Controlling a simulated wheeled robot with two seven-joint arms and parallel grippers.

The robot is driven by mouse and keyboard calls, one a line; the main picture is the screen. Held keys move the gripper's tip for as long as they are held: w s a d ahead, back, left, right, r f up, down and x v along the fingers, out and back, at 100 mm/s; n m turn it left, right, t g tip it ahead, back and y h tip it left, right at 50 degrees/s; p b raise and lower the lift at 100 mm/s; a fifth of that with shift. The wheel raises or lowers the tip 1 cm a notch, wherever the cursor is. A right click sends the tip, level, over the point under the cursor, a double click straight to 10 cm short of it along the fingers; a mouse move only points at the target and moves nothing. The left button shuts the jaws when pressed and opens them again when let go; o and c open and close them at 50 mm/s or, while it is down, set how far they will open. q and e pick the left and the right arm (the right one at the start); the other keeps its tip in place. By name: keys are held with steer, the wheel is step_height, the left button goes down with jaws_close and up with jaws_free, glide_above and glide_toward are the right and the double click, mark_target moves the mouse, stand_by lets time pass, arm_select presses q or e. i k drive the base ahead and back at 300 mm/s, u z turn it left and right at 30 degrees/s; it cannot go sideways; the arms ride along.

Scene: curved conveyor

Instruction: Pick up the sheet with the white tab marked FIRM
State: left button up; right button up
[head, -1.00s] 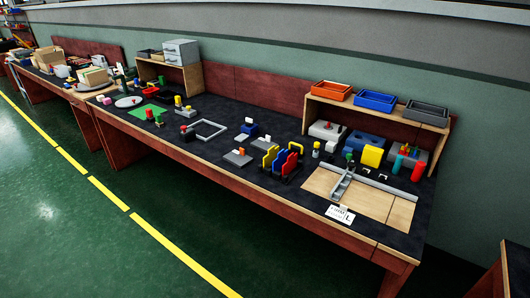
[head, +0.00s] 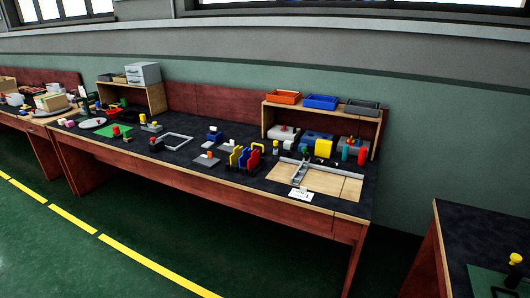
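No sheet with a tab legibly marked FIRM can be made out from this distance. Upright coloured pieces, yellow (head: 236,157), blue (head: 244,158) and red (head: 254,160), stand side by side near the front edge of the long table. A white card (head: 301,194) with dark print lies at the front edge of a light wooden board (head: 330,184); its print is too small to read. A grey rail lies across the board. Neither of my grippers is in view.
The long dark table (head: 190,170) holds several small blocks and plates. A wooden shelf (head: 377,127) at the back right carries orange (head: 284,97), blue (head: 321,102) and grey (head: 362,108) bins. Another table (head: 452,225) stands at the lower right. Green floor lies open in front.

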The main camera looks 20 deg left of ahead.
mark_target(227, 148)
steer(key=u, duration=0.1)
steer(key=i, duration=1.4)
steer(key=u, duration=1.2)
steer(key=i, duration=1.8)
steer(key=u, duration=1)
